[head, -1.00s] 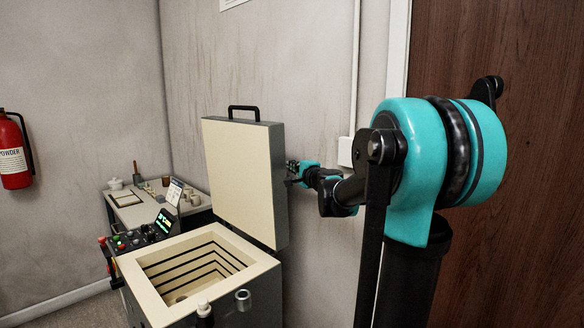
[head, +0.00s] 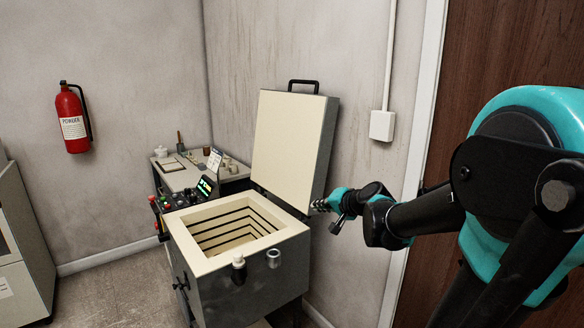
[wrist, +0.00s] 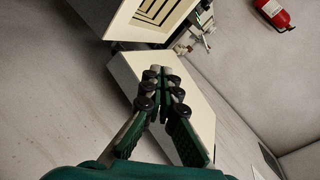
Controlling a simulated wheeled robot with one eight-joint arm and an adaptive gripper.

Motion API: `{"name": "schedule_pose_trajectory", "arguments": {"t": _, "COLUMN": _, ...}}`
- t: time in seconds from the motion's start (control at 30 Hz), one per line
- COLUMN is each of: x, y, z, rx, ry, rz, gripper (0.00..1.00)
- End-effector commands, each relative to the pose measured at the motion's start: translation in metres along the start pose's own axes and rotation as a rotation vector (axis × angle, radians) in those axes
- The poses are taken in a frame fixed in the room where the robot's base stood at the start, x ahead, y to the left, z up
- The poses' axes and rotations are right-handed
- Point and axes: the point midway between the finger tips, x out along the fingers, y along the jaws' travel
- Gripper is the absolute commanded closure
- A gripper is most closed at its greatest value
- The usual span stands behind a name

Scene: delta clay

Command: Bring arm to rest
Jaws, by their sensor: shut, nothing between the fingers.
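My arm reaches in from the right in the head view. My gripper (head: 321,205) is at its far end, small, beside the right edge of the open kiln lid (head: 290,145). In the wrist view my gripper (wrist: 160,72) has its fingertips together, with nothing between them. The pale lid (wrist: 130,75) lies behind the fingers there. I cannot tell whether the fingers touch the lid. The kiln (head: 262,262) stands open, with its lid upright, and its ridged chamber shows no contents.
A side table (head: 185,178) with small pots stands behind the kiln. A control panel (head: 205,187) sits at the kiln's left. A fire extinguisher (head: 72,120) hangs on the left wall. A wall box (head: 382,125) and brown door (head: 490,55) are near my arm. Floor is clear at left.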

Motion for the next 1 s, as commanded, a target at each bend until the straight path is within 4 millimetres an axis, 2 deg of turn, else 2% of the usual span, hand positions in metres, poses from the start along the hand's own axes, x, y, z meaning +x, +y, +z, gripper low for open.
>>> {"name": "schedule_pose_trajectory", "arguments": {"t": 0.03, "x": -0.007, "y": 0.021, "z": 0.027, "rx": -0.071, "ry": -0.047, "rz": 0.059, "gripper": 1.0}}
{"name": "schedule_pose_trajectory", "arguments": {"t": 0.2, "x": -0.04, "y": 0.105, "z": 0.102, "rx": -0.306, "ry": -0.211, "rz": 0.296, "gripper": 1.0}}
{"name": "schedule_pose_trajectory", "arguments": {"t": 0.3, "x": -0.067, "y": 0.153, "z": 0.134, "rx": -0.418, "ry": -0.294, "rz": 0.433, "gripper": 1.0}}
{"name": "schedule_pose_trajectory", "arguments": {"t": 0.4, "x": -0.093, "y": 0.191, "z": 0.154, "rx": -0.501, "ry": -0.358, "rz": 0.553, "gripper": 1.0}}
{"name": "schedule_pose_trajectory", "arguments": {"t": 0.5, "x": -0.114, "y": 0.217, "z": 0.166, "rx": -0.554, "ry": -0.4, "rz": 0.639, "gripper": 1.0}}
{"name": "schedule_pose_trajectory", "arguments": {"t": 0.67, "x": -0.128, "y": 0.234, "z": 0.172, "rx": -0.589, "ry": -0.428, "rz": 0.699, "gripper": 1.0}}
{"name": "schedule_pose_trajectory", "arguments": {"t": 1.0, "x": -0.129, "y": 0.234, "z": 0.172, "rx": -0.59, "ry": -0.428, "rz": 0.701, "gripper": 1.0}}
